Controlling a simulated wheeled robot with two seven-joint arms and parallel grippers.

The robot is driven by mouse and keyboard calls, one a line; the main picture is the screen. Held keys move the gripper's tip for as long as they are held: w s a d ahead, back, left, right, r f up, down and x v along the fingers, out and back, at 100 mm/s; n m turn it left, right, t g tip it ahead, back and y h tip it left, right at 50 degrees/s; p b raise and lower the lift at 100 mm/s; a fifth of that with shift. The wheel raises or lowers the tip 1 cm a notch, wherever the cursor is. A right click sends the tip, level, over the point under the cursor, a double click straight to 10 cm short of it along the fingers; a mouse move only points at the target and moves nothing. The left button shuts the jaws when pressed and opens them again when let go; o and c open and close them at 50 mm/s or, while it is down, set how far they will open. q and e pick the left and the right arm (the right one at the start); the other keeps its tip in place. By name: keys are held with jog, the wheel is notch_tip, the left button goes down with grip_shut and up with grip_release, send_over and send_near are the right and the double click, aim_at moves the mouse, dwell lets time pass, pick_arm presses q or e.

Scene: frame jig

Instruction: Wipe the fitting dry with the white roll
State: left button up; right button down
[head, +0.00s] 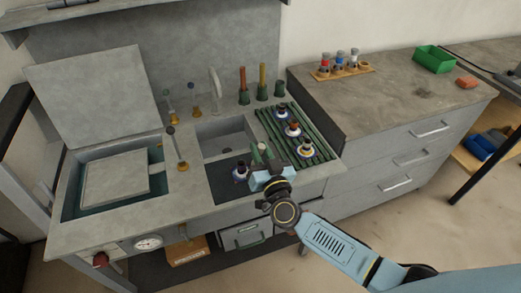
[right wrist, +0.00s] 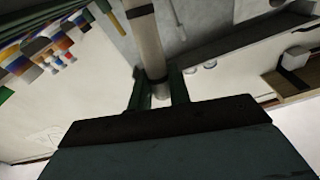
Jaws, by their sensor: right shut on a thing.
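My right gripper (head: 262,164) is over the front of the sink unit, shut on a pale roll. The roll (right wrist: 148,45) stands out from between the two fingers in the right wrist view; in the head view only a small pale end shows above the gripper. A fitting (head: 240,173), dark-topped with a white and blue base, stands upright on the dark area just left of the gripper, apart from it. Several similar fittings stand on the green slatted rack (head: 315,154) behind and right of the gripper. My left gripper is not in view.
The sink basin (head: 224,135) with a tall tap (head: 215,92) lies behind the gripper. A lidded tank (head: 115,183) is at left. Upright coloured tools in green holders line the back. The right counter holds a wooden rack (head: 343,71) and green bin (head: 434,59).

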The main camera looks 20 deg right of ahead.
jog(key=shift+f, duration=0.2)
jog(key=shift+w, duration=0.15)
jog(key=shift+w+d, duration=0.1)
jog(key=shift+w, duration=0.85)
jog(key=w+b, duration=0.1)
jog(key=w, duration=0.1)
jog(key=shift+w, duration=0.3)
jog(key=shift+s, duration=0.15)
